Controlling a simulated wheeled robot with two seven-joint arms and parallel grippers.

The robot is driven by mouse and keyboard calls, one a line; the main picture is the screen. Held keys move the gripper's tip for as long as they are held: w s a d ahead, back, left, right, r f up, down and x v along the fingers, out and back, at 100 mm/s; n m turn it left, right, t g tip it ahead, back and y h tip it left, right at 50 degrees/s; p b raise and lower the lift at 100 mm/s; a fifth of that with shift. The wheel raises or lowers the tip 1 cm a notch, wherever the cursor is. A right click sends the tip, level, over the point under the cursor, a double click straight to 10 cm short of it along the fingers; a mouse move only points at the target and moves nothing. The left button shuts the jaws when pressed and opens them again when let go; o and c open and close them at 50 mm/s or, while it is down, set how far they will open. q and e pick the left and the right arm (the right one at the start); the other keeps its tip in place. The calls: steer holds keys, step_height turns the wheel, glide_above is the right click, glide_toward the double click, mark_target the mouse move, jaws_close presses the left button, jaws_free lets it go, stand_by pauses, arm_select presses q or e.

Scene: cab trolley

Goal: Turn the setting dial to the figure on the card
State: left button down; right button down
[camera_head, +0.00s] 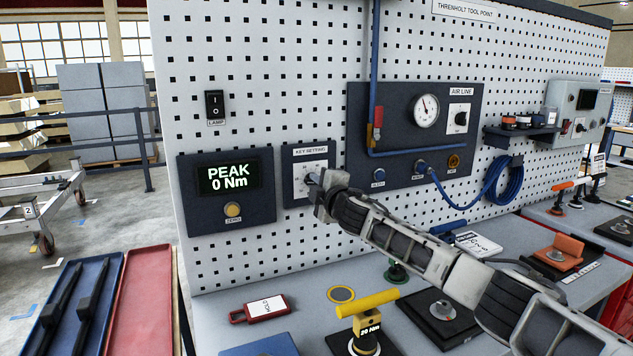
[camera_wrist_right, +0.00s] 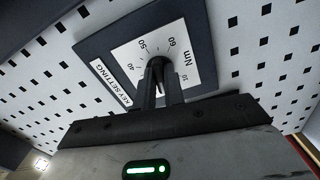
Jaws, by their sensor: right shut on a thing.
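The setting dial (camera_wrist_right: 157,62) sits on a white plate (camera_wrist_right: 178,50) labelled KEY SETTING in the right wrist view. In the head view the right gripper (camera_head: 318,186) reaches the KEY SETTING panel (camera_head: 297,154) from the right. A white card (camera_head: 478,243) lies on the bench behind my right forearm; its print is too small to read. My left gripper is not in view.
The PEAK display (camera_head: 229,178) reads 0 Nm, left of the dial. An AIR LINE panel (camera_head: 398,106) is to the right.

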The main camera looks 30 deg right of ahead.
stand_by(0.5)
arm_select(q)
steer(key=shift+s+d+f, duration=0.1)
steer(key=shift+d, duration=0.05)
arm_select(e)
steer(key=c, duration=1.5)
jaws_free()
steer(key=shift+s, duration=0.1)
